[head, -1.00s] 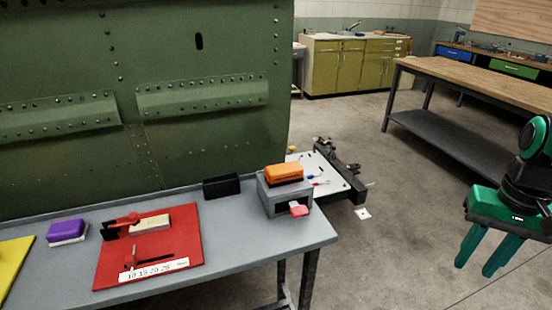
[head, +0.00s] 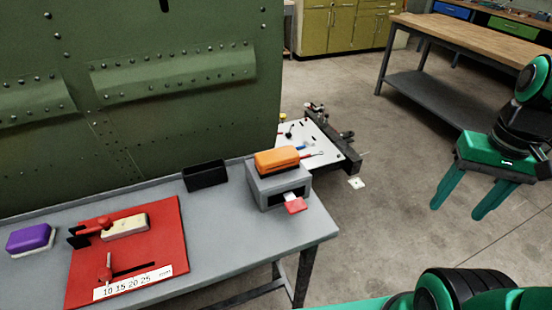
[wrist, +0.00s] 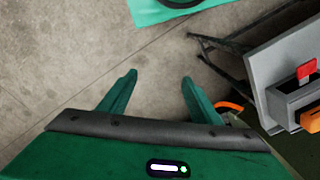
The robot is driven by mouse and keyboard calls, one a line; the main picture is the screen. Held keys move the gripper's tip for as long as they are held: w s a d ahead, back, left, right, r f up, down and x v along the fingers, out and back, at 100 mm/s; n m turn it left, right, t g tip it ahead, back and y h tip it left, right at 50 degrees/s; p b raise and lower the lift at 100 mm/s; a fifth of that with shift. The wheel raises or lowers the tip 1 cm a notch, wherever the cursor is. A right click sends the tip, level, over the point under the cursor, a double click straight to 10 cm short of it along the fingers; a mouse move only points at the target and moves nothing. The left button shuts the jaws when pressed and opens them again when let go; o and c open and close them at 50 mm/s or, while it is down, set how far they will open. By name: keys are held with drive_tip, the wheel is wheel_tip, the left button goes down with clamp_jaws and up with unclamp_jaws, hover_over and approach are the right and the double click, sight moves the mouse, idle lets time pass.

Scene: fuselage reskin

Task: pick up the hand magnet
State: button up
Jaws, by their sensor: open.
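No label marks the hand magnet, and I cannot tell for sure which block it is. An orange block (head: 277,159) lies on top of a grey box (head: 262,192) at the bench's right end. A purple block (head: 31,238) with a pale underside lies at the bench's left. The orange block also shows at the right edge of the wrist view (wrist: 311,119). My gripper (head: 456,212) is open and empty, over the floor well right of the bench. Its two fingers also show in the wrist view (wrist: 159,77), with only floor between them.
A red board (head: 172,240) with a cream block (head: 125,227) and a scale lies on the grey bench (head: 225,247). A black tray (head: 206,175) stands behind. A red tab (head: 295,205) sticks out of the grey box. The green riveted panel (head: 150,110) rises behind the bench.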

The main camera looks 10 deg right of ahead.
drive_tip(key=w+a+r+n+y, duration=0.1)
drive_tip(key=w+a+r+n, duration=0.2)
drive_tip(key=w+a+n, duration=0.45)
drive_tip(key=n+g+y, duration=0.2)
drive_tip(key=n+y, duration=0.1)
drive_tip(key=n, duration=1.6)
approach(278, 153)
drive_tip(key=shift+s+a+f, duration=0.2)
drive_tip(key=shift+s+f, duration=0.25)
drive_tip(key=shift+f, duration=0.05)
drive_tip(key=x, duration=0.3)
drive_tip(key=shift+f+m, duration=0.25)
drive_tip(key=shift+t, duration=0.3)
drive_tip(key=shift+x, duration=3.05)
drive_tip(key=shift+w, duration=0.15)
drive_tip(key=c, duration=1.4)
